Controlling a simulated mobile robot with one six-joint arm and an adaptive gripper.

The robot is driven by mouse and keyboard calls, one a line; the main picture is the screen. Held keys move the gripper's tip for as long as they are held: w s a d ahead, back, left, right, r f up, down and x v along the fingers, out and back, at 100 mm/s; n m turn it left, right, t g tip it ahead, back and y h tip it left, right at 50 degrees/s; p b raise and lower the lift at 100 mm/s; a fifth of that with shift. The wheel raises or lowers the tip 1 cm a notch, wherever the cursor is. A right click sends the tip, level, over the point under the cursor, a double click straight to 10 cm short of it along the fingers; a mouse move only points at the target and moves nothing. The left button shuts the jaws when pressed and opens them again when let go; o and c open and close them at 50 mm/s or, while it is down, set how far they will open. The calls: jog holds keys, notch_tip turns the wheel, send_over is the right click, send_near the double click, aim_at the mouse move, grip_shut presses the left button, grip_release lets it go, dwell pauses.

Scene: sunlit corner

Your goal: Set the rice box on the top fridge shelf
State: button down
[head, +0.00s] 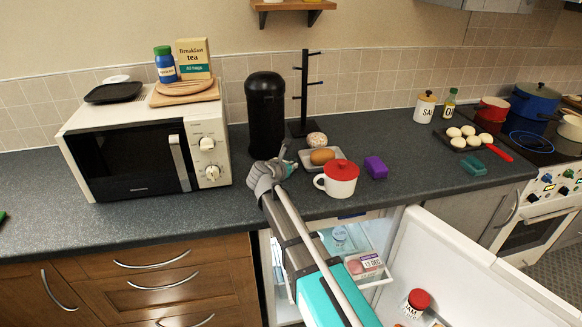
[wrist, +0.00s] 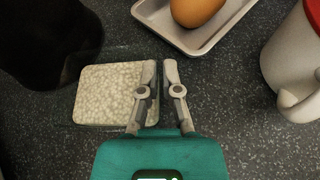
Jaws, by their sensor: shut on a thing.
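The rice box (wrist: 110,95) is a clear, squarish box full of pale grains, over the dark worktop in the wrist view. My gripper (wrist: 160,68) is shut on its right edge, the left finger overlapping the box. Whether the box touches the worktop I cannot tell. In the head view my gripper (head: 280,165) is over the counter between the black bin and the grey tray, and the box is mostly hidden there. The fridge (head: 335,215) stands open below the counter. Its interior shows partly, with a jar and a packet inside; my arm covers some of it.
A grey tray with an egg-like item (head: 322,155) and a red-lidded white mug (head: 338,178) stand right of my gripper. A black bin (head: 265,110) is behind it. The open fridge door (head: 480,262) juts out at front right. A purple block (head: 376,167) lies farther right.

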jog(key=shift+f, duration=0.15)
jog(key=c, duration=0.8)
grip_release()
jog(key=shift+r, duration=0.2)
jog(key=shift+s+a+r, duration=0.1)
jog(key=shift+s+r, duration=0.05)
jog(key=shift+s, duration=0.15)
jog(key=p+v, duration=0.4)
jog(key=v, duration=0.6)
jog(key=shift+s+a+r, duration=0.1)
jog(key=shift+s+r, duration=0.1)
jog(key=shift+s+a, duration=0.2)
jog(key=shift+s, duration=0.15)
jog(key=shift+o, duration=0.2)
